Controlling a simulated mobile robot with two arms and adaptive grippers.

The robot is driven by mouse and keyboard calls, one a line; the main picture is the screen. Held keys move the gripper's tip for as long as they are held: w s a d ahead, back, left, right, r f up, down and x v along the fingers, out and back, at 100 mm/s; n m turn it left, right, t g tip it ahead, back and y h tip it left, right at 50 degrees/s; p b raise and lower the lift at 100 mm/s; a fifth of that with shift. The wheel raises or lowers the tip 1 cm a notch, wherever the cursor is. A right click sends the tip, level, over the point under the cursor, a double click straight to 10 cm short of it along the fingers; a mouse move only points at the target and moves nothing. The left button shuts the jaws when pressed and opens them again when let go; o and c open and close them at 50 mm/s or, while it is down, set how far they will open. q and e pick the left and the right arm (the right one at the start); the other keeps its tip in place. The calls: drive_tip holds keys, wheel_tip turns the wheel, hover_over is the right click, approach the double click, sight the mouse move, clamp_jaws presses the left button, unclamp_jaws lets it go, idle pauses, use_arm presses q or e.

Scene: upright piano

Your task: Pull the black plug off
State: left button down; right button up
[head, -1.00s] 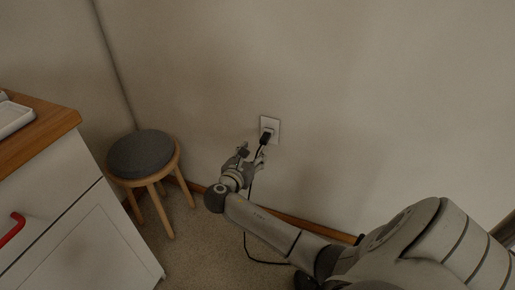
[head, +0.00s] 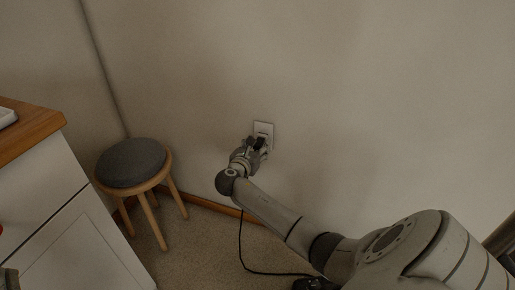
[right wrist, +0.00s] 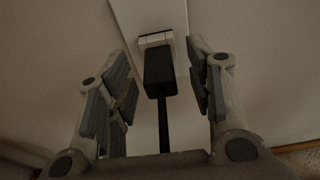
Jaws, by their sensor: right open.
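The black plug (right wrist: 159,72) sits in the white wall socket (right wrist: 150,17), with its cord running down between my fingers in the right wrist view. In the head view the plug (head: 260,141) is partly hidden by my gripper, in front of the socket plate (head: 264,128). My right gripper (right wrist: 157,88) is open, one finger on each side of the plug, with a gap on both sides. In the head view the right gripper (head: 257,146) is at the socket. A bit of grey at the lower left edge may be my left arm; the left gripper cannot be made out.
A round stool (head: 132,163) with a grey seat stands left of the socket. A white cabinet (head: 60,235) with a wooden top is at the far left. The black cord (head: 241,243) hangs to the carpet. The wall around the socket is clear.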

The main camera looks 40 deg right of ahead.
drive_tip(key=shift+w+d, duration=0.1)
drive_tip(key=shift+d, duration=0.1)
clamp_jaws()
idle(0.6)
